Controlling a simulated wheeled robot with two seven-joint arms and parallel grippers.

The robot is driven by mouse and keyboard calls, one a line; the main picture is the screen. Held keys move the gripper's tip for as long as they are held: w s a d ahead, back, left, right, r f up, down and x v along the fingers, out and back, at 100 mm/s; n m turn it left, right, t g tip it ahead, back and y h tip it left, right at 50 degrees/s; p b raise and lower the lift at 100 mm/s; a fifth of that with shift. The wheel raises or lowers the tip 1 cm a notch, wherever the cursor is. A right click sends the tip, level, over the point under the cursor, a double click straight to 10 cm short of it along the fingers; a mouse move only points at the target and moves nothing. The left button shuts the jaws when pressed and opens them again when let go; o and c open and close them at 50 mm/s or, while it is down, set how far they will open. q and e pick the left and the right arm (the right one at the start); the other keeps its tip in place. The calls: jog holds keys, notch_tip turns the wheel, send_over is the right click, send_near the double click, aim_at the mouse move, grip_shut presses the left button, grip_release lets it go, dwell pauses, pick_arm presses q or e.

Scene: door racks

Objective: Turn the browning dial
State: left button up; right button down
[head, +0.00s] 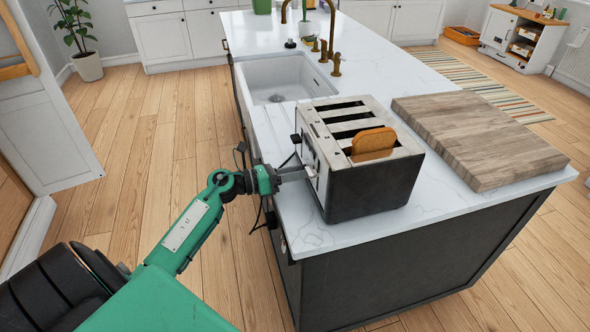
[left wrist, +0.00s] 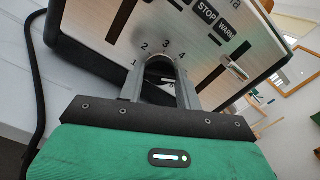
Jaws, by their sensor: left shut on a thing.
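The toaster (head: 366,186) stands on the island's white top, with black sides, a pale metal top and several slots. A browned slice of bread (head: 373,142) sticks up from one slot. Its front plate (left wrist: 220,62) fills the left wrist view, with STOP and WARM buttons and numbers in an arc around the dark browning dial (left wrist: 159,69). My left gripper (head: 296,175) reaches the toaster's front from the left. In the left wrist view its two fingers (left wrist: 160,82) are shut on the dial, one on each side. In the head view the dial cannot be made out. My right gripper is not in view.
A thick wooden board (head: 478,135) lies right of the toaster. A sink (head: 283,78) and brass taps (head: 333,45) are behind it. A black cord (left wrist: 36,92) runs left of the toaster in the left wrist view. Floor left of the island is clear.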

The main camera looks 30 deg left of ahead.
pick_arm(q)
jog(key=n+p, duration=0.1)
jog(key=n, duration=0.1)
jog(key=shift+r+n, duration=0.1)
jog(key=shift+n, duration=0.3)
jog(key=n+p, duration=0.2)
jog(key=shift+n, duration=0.4)
jog(key=n+p, duration=0.2)
jog(key=n, duration=0.2)
jog(key=shift+a+p, duration=0.1)
jog(key=shift+p, duration=0.2)
jog(key=n+p, duration=0.2)
jog(key=n, duration=0.2)
jog(key=n+p, duration=0.3)
jog(key=n, duration=0.3)
jog(key=n+p, duration=0.1)
jog(key=n, duration=0.2)
jog(key=shift+n, duration=0.4)
jog(key=shift+f+n+p, duration=0.25)
jog(key=shift+n+p, duration=0.25)
jog(key=shift+n, duration=0.9)
